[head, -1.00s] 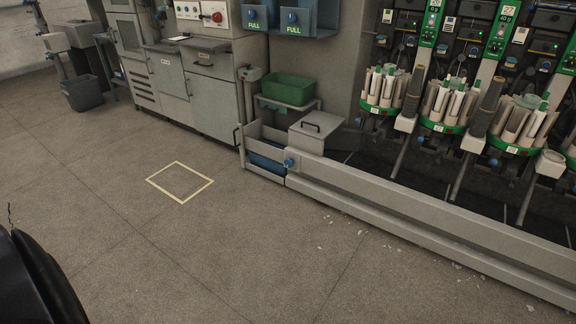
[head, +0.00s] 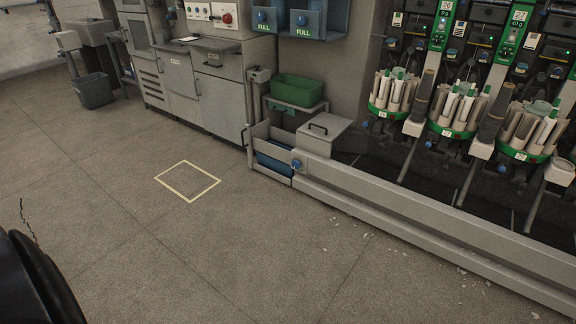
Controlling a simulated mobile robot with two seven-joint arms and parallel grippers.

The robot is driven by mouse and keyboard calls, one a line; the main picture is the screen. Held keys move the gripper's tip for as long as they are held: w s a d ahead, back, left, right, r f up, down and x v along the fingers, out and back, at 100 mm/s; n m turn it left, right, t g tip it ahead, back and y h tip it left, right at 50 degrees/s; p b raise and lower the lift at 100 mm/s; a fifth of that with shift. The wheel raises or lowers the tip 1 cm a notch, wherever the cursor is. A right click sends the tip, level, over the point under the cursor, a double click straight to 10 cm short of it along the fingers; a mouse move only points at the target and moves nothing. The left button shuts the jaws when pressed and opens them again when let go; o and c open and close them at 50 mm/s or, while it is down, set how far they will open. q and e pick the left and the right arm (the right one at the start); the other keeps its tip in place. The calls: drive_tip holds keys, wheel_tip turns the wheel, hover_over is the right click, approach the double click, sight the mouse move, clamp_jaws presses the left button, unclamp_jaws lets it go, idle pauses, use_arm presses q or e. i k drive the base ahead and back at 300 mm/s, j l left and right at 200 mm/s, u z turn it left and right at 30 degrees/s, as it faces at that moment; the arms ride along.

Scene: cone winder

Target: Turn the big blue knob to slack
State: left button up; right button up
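A round blue knob (head: 297,165) sits on the near left end of the long grey rail (head: 400,211) at the foot of the winder. It is small in the view, and its marking and setting are too small to read. Smaller blue knobs, such as one by the winding units (head: 428,144), also show along the machine. Neither of my grippers is in view.
A green tub (head: 298,91) and a grey lidded box (head: 322,133) stand behind the rail end. A control cabinet (head: 222,95) with a red button stands at the back. Open floor with a yellow marked square (head: 188,181) lies in front. A dark bin (head: 94,90) stands far left.

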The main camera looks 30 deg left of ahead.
sight(296, 164)
drive_tip(key=i+j+u, duration=0.35)
drive_tip(key=i+u, duration=0.3)
drive_tip(key=i+j+u, duration=0.1)
drive_tip(key=i+u, duration=0.25)
drive_tip(key=i, duration=0.1)
